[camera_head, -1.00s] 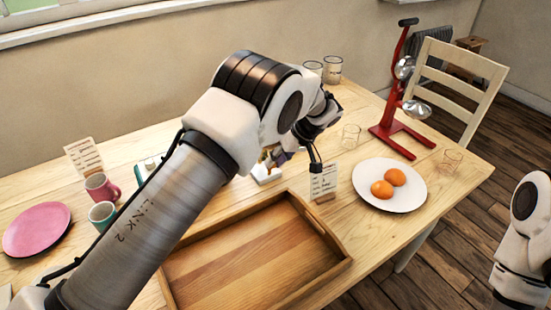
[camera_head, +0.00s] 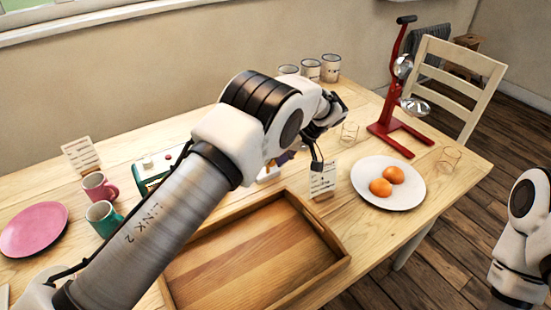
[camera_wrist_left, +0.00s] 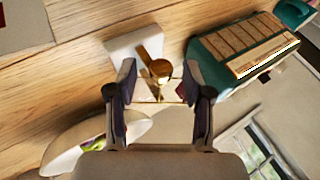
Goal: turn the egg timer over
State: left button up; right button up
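A small brass-coloured piece with a round end, which looks like the egg timer (camera_wrist_left: 159,69), shows in the left wrist view beside a white square block (camera_wrist_left: 122,48). It lies in line with the gap between the fingers of my left gripper (camera_wrist_left: 158,88). The fingers are apart, with visible space on both sides of the brass piece. In the head view my left wrist hides the timer; only part of the white block (camera_head: 268,173) shows below it. My right arm is at the lower right edge; its gripper is out of view.
A wooden tray (camera_head: 340,247) lies in front. A teal box (camera_head: 147,176), two mugs (camera_head: 98,187) and a pink plate (camera_head: 33,229) are left.

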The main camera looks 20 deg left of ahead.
pick_arm(q)
jog(key=shift+d+r, duration=0.1)
jog(key=shift+r, duration=0.05)
jog(key=v, duration=1.1)
jog(key=shift+d+r, duration=0.25)
jog(key=shift+w, duration=0.1)
